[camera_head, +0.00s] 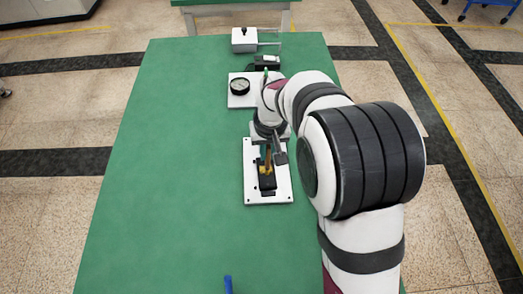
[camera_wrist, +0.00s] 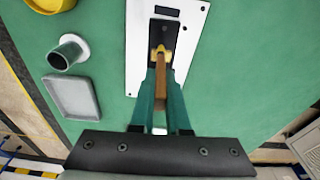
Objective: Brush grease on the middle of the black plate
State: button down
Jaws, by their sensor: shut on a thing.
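The black plate (camera_head: 268,183) lies on a white base board (camera_head: 283,190) under my arm; the plate also shows at the top of the wrist view (camera_wrist: 163,30). My gripper (camera_wrist: 161,82) has two teal fingers, shut on a brush with a wooden handle (camera_wrist: 161,95). The brush points at the black plate, and its yellow tip (camera_wrist: 160,52) is over the plate's near part. It appears to touch the plate, but I cannot tell for sure. In the head view the yellow tip (camera_head: 264,170) shows at the plate's upper left part.
A dial gauge (camera_head: 239,86) sits on a white block behind the board, with a white box (camera_head: 243,40) farther back. In the wrist view, a grey tray (camera_wrist: 72,113), a round cup (camera_wrist: 60,62) and a yellow container (camera_wrist: 48,4) stand left.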

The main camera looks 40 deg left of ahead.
notch_tip(320, 180, up, 8)
jog(key=w+d, duration=0.2)
jog(key=shift+w, duration=0.15)
dwell(0.6)
jog(key=shift+f, duration=0.1)
jog(key=w+d+r+m, duration=0.3)
jog(key=d, duration=0.6)
jog(key=w+d+r+m, duration=0.2)
jog(key=w+d+r, duration=0.15)
jog(key=d, duration=0.55)
jog(key=s+d+r+m, duration=0.1)
jog(key=d+r+m, duration=0.1)
jog(key=d, duration=0.6)
jog(key=s+d+r+m+h, duration=0.1)
jog(key=d+r+m, duration=0.1)
jog(key=d, duration=0.6)
jog(key=shift+s+d+r+m, duration=0.2)
jog(key=shift+s+d+m, duration=0.05)
jog(key=shift+m, duration=0.15)
